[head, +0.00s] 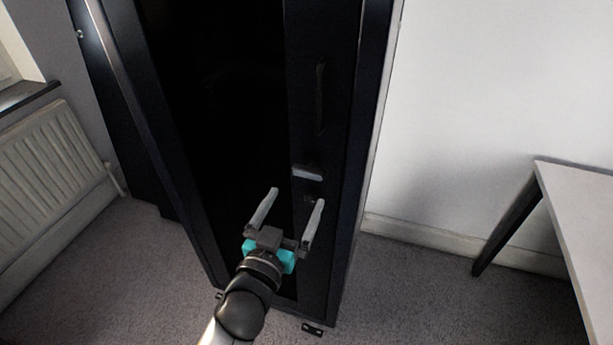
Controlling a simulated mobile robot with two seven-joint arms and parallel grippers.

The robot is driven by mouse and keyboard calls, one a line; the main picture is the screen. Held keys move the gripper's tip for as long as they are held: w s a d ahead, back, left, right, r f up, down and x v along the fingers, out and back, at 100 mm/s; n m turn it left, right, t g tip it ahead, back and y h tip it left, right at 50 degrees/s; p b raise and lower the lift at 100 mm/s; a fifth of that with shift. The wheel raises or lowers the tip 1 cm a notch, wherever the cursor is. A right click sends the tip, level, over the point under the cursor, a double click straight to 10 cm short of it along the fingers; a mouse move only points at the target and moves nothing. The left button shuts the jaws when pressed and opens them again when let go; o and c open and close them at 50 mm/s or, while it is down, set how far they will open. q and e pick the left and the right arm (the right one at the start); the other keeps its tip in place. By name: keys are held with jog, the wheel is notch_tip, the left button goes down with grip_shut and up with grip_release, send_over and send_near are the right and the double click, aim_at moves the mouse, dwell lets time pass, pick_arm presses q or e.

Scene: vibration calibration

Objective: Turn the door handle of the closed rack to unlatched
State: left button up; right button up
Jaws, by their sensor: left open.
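The closed rack (225,90) is a tall black cabinet in the middle of the head view, with a dark door. Its door handle (307,173) is a small grey lever on the right side of the door, lying close to horizontal. My left gripper (291,198) comes up from the bottom, open and empty. Its two pale fingers point up toward the handle, with the fingertips a little below it in the picture. I cannot tell how far the fingertips are from the door. My right gripper is out of view.
A radiator (45,185) stands at the left wall. A grey table (585,215) stands at the right. Carpet (440,300) is clear between the rack and the table. A slim vertical grip (320,98) shows above the handle.

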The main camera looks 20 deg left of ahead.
aim_at(308, 175)
pick_arm(q)
jog(key=shift+w+d, duration=0.15)
jog(key=shift+w, duration=3.8)
jog(key=c, duration=1.1)
